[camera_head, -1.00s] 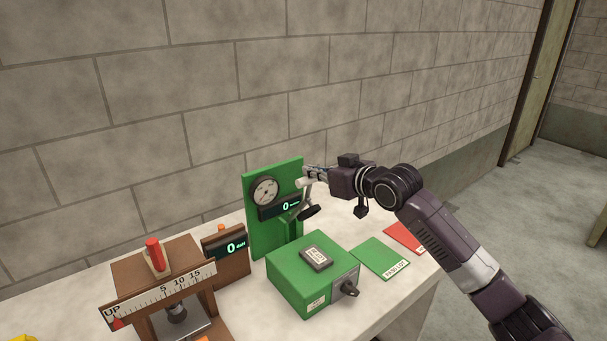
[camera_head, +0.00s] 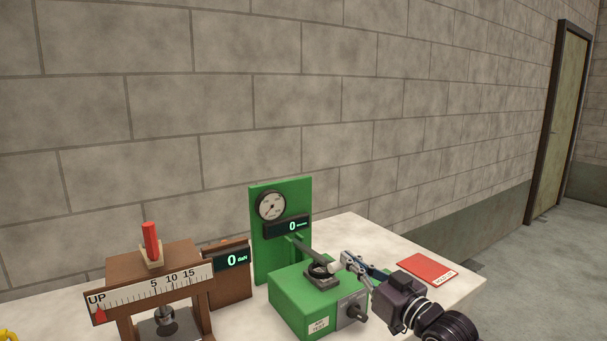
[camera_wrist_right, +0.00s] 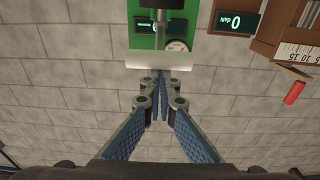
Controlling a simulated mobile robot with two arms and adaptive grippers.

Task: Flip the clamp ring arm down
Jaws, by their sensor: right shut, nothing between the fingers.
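The clamp ring arm (camera_head: 312,250) reaches forward from the green upright panel (camera_head: 265,235). It now slopes down over the green box (camera_head: 300,298). Its dark ring (camera_head: 322,274) is at the box's top, around or on the dark square pad there; full contact cannot be told. My right gripper (camera_head: 346,263) is shut and empty, its tips close to the arm's pale crossbar handle (camera_head: 334,267). In the right wrist view the closed fingertips (camera_wrist_right: 160,92) are just below the white handle (camera_wrist_right: 160,60); touch is unclear. My left gripper is not in view.
A wooden press with a scale (camera_head: 155,285) and red-tipped lever (camera_head: 151,241) stands left. A display (camera_head: 232,260) reads 0. A red card (camera_head: 427,268) lies right on the pale table (camera_head: 372,238). A knob (camera_head: 355,309) juts from the box's side. A block wall stands behind.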

